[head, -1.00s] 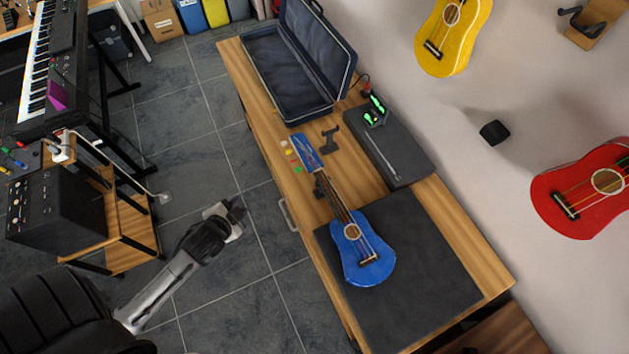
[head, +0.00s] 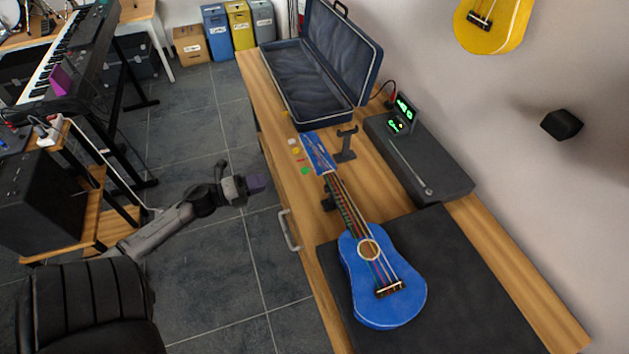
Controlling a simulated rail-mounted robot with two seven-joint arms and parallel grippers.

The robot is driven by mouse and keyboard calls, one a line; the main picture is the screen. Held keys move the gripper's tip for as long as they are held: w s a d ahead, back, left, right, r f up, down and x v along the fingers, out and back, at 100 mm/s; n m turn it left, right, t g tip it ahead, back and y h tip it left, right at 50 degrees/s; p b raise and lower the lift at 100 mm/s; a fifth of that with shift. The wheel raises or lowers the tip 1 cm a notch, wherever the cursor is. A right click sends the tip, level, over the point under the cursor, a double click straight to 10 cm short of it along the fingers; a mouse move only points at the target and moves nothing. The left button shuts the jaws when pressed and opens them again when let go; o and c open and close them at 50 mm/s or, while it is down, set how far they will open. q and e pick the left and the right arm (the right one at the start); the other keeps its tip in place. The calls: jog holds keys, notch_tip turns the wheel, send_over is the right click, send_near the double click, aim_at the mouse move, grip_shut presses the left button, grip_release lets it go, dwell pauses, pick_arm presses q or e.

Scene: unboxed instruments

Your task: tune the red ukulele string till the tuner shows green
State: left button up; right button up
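The blue ukulele (head: 405,302) lies face up, its body on a dark mat (head: 480,290) and its neck pointing up-left to a blue headstock (head: 319,152). Several coloured strings run along it; the red one is hard to pick out. Small coloured knobs, with a red one (head: 298,160) among them, sit in a row left of the headstock. The tuner (head: 402,116) stands at the back, showing green lit marks and a small yellowish one. My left gripper (head: 256,183) hangs over the floor, left of the bench and apart from the ukulele; its finger gap cannot be made out. My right gripper is out of view.
An open blue case (head: 318,95) fills the bench's far end. A black stand (head: 345,146) is beside the headstock. A dark box (head: 440,170) with a metal rod on top lies to the right. A drawer handle (head: 288,230) juts from the bench's left side.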

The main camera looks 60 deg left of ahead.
aim_at(304, 170)
pick_arm(q)
jog(key=shift+b+x, duration=1)
jog(key=shift+x, duration=5.95)
jog(key=shift+d+f, duration=0.1)
jog(key=shift+s, duration=0.1)
jog(key=c, duration=0.6)
grip_shut()
